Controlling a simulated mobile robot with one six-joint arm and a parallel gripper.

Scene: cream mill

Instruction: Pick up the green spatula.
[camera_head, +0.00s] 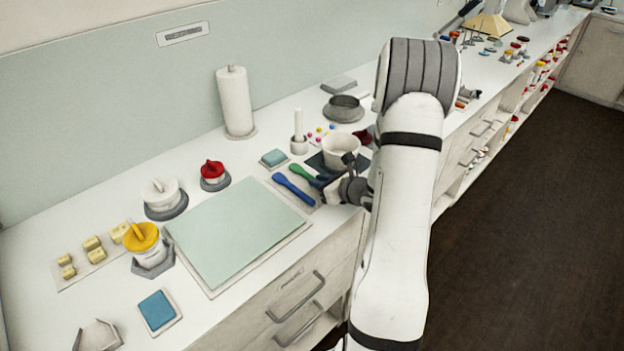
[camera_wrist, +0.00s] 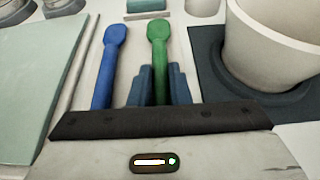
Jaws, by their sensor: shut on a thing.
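The green spatula (camera_wrist: 158,55) lies in the wrist view with its rounded end pointing away from me. My gripper (camera_wrist: 159,84) has its dark blue fingers on both sides of the spatula's lower part and is shut on it. The near end of the spatula is hidden by the gripper body. In the head view the green spatula (camera_head: 301,172) shows just left of my gripper (camera_head: 322,182), low over the counter. I cannot tell whether the spatula still touches its tray.
A blue spatula (camera_head: 293,188) lies close on the left, on the same pale tray (camera_wrist: 196,84). A white pot (camera_head: 340,152) stands on a dark mat close on the right. A light blue block (camera_head: 273,157) is behind. A large green mat (camera_head: 235,232) lies farther left, bare.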

